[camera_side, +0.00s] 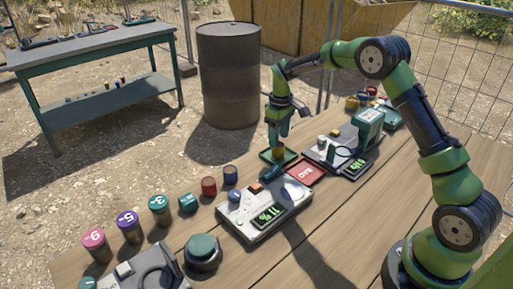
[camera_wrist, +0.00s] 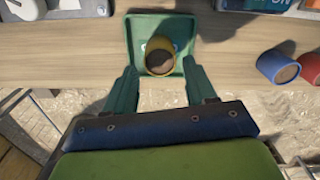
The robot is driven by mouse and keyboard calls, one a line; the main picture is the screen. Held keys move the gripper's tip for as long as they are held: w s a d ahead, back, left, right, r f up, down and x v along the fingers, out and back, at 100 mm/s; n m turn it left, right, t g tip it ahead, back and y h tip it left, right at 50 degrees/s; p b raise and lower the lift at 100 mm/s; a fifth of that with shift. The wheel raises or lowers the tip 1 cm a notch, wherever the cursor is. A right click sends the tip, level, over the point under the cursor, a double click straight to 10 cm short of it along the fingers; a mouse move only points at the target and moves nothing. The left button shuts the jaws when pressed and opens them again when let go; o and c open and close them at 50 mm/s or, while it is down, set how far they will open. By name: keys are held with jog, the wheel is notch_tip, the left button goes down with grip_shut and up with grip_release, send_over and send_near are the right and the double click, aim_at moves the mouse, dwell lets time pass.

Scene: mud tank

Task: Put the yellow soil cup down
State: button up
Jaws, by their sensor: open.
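The yellow soil cup (camera_wrist: 160,57), filled with brown soil, stands on a square green tray (camera_wrist: 135,30) in the wrist view. The green tray (camera_side: 290,153) also shows in the side view, with the cup mostly hidden by my gripper there. My gripper (camera_wrist: 161,70) is open, with one green finger on each side of the cup. Gaps show between the fingers and the cup in the wrist view. In the side view my gripper (camera_side: 277,144) points down over the tray.
A red tray marked BAD (camera_side: 306,172) lies beside the green one. A blue cup (camera_side: 230,175), red cup (camera_side: 208,187) and several numbered cups line the table's left edge.

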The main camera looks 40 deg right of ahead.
jog(key=s+a+r+m+t, duration=0.1)
jog(key=s+a+r+t, duration=0.15)
jog(key=s+r, duration=0.55)
jog(key=s+a+r+m+t, duration=0.1)
jog(key=s+a+r, duration=0.25)
jog(key=r, duration=0.75)
jog(key=s+a+m+t+y, duration=0.1)
jog(key=s+a+m+t, duration=0.1)
jog(key=s, duration=0.6)
jog(key=s+a+m+t+y, duration=0.1)
jog(key=s+a, duration=0.3)
jog(key=s, duration=0.4)
jog(key=shift+s+f+m+t, duration=0.25)
jog(key=shift+s+m+t, duration=0.1)
jog(key=shift+m, duration=0.25)
